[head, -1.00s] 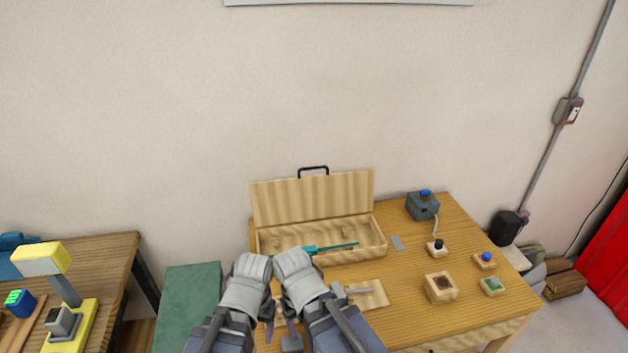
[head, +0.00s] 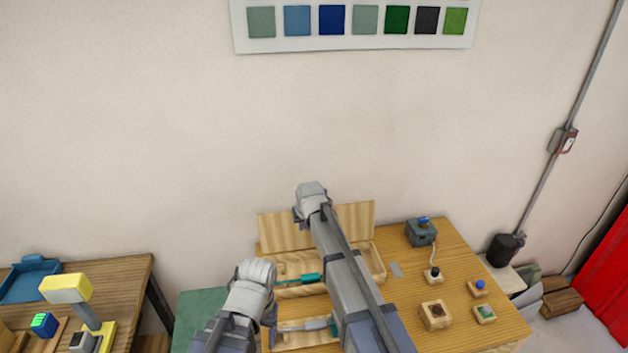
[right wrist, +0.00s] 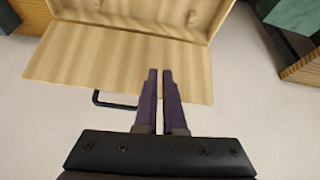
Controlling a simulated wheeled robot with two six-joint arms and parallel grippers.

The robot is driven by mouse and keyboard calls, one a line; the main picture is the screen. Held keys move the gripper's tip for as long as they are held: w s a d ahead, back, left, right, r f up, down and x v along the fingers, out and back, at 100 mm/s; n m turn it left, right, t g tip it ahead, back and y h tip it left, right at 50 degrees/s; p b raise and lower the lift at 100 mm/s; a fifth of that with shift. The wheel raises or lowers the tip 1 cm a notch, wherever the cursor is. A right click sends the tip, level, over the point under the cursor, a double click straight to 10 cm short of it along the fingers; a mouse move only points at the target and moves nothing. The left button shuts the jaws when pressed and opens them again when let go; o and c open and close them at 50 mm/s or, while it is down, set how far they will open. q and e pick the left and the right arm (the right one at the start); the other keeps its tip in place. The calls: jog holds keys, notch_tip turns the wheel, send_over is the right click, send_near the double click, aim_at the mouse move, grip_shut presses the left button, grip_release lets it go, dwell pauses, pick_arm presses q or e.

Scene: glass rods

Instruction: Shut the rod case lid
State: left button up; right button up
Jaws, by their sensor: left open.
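The wooden rod case (head: 380,265) stands on the table with its lid (head: 355,217) raised at the back. A turquoise-ended rod (head: 298,279) lies in the case. In the right wrist view the lid (right wrist: 120,65) has a black handle (right wrist: 112,100) on its edge; my right arm hides the handle in the head view. My right gripper (right wrist: 160,72) is shut and empty, with a thin gap between its fingers, over the lid's handle edge beside the handle. Contact cannot be told. My left gripper (head: 268,318) is open, low in front of the case.
A grey device with a blue top (head: 421,233), a dark-topped knob (head: 433,275), a wooden block (head: 435,316) and small buttons (head: 478,288) stand on the table's right side. A wooden tray (head: 300,337) lies in front. A wall stands behind the table.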

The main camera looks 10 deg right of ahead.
jog(key=w+d+r+p, duration=0.1)
jog(key=w+d+r, duration=0.1)
jog(key=w, duration=0.2)
jog(key=w+d+r+t+p, duration=0.1)
jog(key=w+r, duration=0.2)
jog(key=w, duration=0.1)
jog(key=w+d+r+m+t+p, duration=0.1)
jog(key=w+d+r, duration=0.1)
jog(key=w, duration=0.3)
jog(key=shift+d+r, duration=0.2)
jog(key=shift+d, duration=0.1)
grip_shut()
pick_arm(q)
notch_tip(320, 180, up, 5)
jog(key=shift+f, duration=0.2)
pick_arm(e)
jog(key=shift+f, duration=0.1)
pick_arm(q)
jog(key=shift+f, duration=0.1)
